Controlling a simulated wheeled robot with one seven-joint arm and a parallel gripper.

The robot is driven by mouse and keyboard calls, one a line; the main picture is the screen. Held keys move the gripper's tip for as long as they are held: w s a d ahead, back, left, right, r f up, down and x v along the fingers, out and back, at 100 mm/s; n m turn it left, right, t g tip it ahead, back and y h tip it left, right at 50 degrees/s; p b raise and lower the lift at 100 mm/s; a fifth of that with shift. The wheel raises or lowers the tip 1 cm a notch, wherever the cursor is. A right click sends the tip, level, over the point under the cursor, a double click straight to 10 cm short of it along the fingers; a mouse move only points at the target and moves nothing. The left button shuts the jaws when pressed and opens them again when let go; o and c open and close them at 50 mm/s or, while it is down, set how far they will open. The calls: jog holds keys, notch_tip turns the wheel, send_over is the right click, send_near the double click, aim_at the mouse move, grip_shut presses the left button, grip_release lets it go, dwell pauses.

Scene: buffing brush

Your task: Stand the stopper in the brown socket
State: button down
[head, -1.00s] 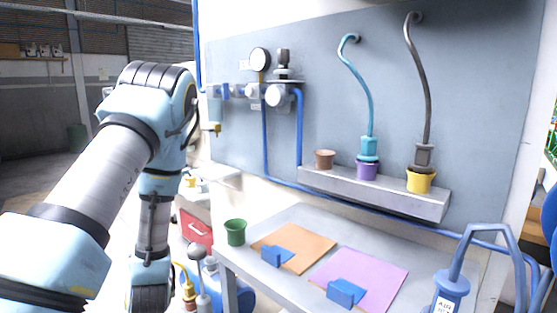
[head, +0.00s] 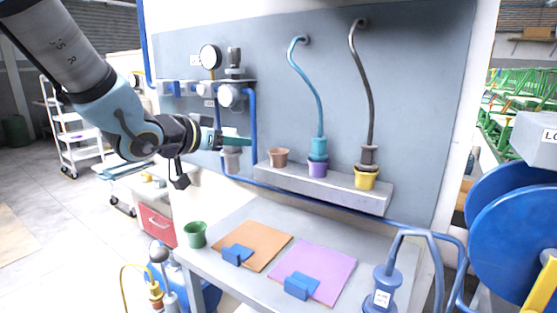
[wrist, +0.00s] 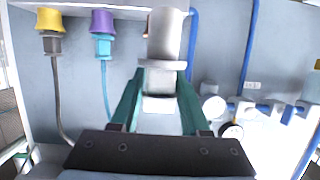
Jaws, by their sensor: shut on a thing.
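The brown socket (head: 278,157) is a small cup near the left end of the grey wall shelf. It looks empty from here. My gripper (head: 236,138) is left of it, at about shelf height and apart from it. Its green fingers are shut on the pale grey stopper (head: 232,160), which hangs roughly upright below the fingers. In the wrist view, which looks upside down, the stopper (wrist: 165,38) with its flange sits between the fingers (wrist: 161,85). There it hides most of the brown socket.
On the same shelf (head: 340,193), the purple socket (head: 317,169) holds a teal hose plug and the yellow socket (head: 366,180) a dark one. Pipes and a gauge (head: 210,56) are on the wall behind my gripper. Below, the table holds a green cup (head: 195,234) and two mats.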

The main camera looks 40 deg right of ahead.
jog(key=shift+s+d+r, duration=0.2)
jog(key=shift+r, duration=0.1)
jog(key=p, duration=0.4)
send_near(288, 135)
jog(key=d, duration=0.1)
jog(key=w+d, duration=0.1)
jog(key=d, duration=0.1)
jog(key=d+r, duration=0.1)
jog(key=d, duration=0.1)
jog(key=shift+w+r, duration=0.1)
jog(key=shift+w, duration=0.15)
jog(key=f, duration=0.1)
jog(key=f+p, duration=0.1)
jog(key=f, duration=0.1)
jog(key=shift+d, duration=0.25)
jog(key=shift+f, duration=0.3)
jog(key=shift+f, duration=0.3)
jog(key=shift+c, duration=1.9)
grip_release()
